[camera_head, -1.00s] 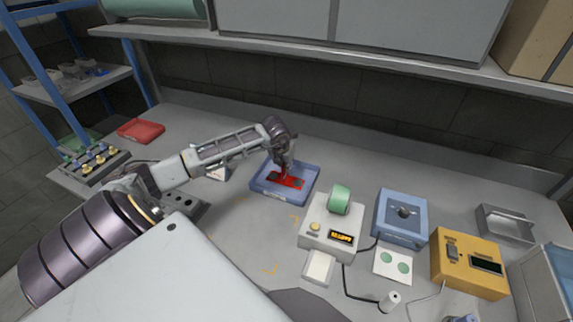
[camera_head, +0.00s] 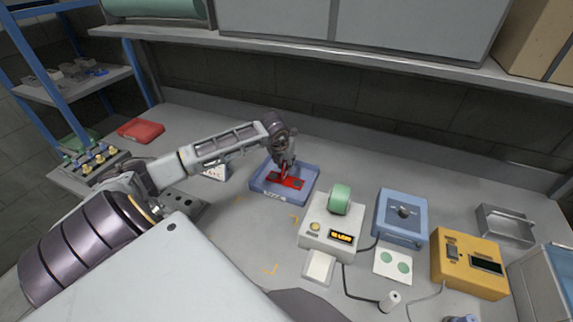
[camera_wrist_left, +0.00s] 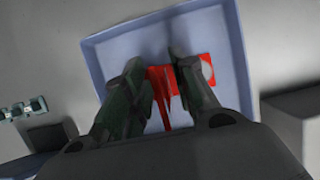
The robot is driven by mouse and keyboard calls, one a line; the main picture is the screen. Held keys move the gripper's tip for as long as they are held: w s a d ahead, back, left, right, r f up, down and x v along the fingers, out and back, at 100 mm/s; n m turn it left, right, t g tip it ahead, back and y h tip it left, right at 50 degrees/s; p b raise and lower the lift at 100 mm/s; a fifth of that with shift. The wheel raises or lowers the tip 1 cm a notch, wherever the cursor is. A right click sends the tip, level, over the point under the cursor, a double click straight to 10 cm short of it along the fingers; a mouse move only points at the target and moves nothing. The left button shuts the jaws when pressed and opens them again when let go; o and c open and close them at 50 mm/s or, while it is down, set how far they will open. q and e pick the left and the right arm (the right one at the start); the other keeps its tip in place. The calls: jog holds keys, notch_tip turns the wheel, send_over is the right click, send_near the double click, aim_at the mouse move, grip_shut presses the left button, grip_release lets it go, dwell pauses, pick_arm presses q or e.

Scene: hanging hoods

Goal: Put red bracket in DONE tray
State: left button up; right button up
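The red bracket (camera_head: 288,182) lies in the blue tray (camera_head: 262,187) in the head view. In the left wrist view, the red bracket (camera_wrist_left: 208,70) has a flat plate with a pale round spot and a thin upright part. My left gripper (camera_head: 285,170) is down at the bracket, inside the tray. In the left wrist view, the fingers of my left gripper (camera_wrist_left: 163,88) stand apart on either side of the upright part, with a small gap visible. The fingers cover part of the plate. My right gripper is not in view. No tray's label is clearly readable.
A label printer (camera_head: 329,222) with a green roll stands right of the tray. A blue box (camera_head: 402,215) and a yellow device (camera_head: 468,263) are farther right. A red tray (camera_head: 141,130) lies at the back left. A grey metal tray (camera_head: 506,226) is at the far right.

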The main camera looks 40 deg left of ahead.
pick_arm(q)
jog(key=b+v, duration=0.1)
jog(key=v, duration=0.9)
jog(key=shift+r, duration=0.35)
jog(key=shift+s, duration=0.1)
jog(key=shift+s+d+f, duration=0.1)
dwell(0.4)
